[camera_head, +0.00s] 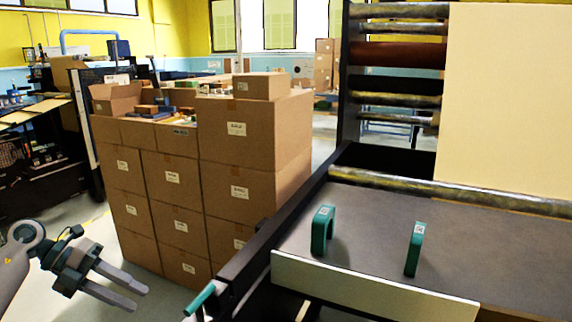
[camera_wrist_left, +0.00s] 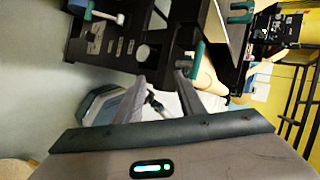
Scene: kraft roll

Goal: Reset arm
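My left gripper (camera_head: 124,292) shows at the lower left of the head view, in front of the stacked boxes and left of the machine. Its two fingers are apart with nothing between them. The fingers also show in the left wrist view (camera_wrist_left: 170,92), spread apart, with the machine's side beyond them. My right gripper is in neither view.
Stacked cardboard boxes (camera_head: 170,180) stand behind my left gripper. A machine with rollers and a grey table (camera_head: 480,250) fills the right side. Two green handles (camera_head: 322,230) (camera_head: 414,248) stand on that table.

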